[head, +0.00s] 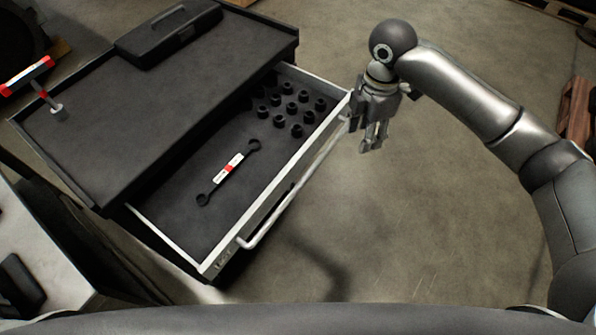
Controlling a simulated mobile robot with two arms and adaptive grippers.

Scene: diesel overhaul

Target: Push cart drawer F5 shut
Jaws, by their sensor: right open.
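An open cart drawer (187,215) is pulled well out from the cart. It has a pale metal front with a long bar handle (290,197) along it. The label on its front is too small to read. Inside lie a dark double-ended wrench (212,185) with a white and red tag and several black sockets (279,122). My right gripper (372,148) is open and empty, with its fingers pointing down just outside the far right end of the drawer front. I cannot tell whether it touches the handle. My left gripper is out of view.
A pale table (40,260) stands at the lower left. A wooden pallet (577,115) is at the right edge. The floor (430,215) before the drawer is clear.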

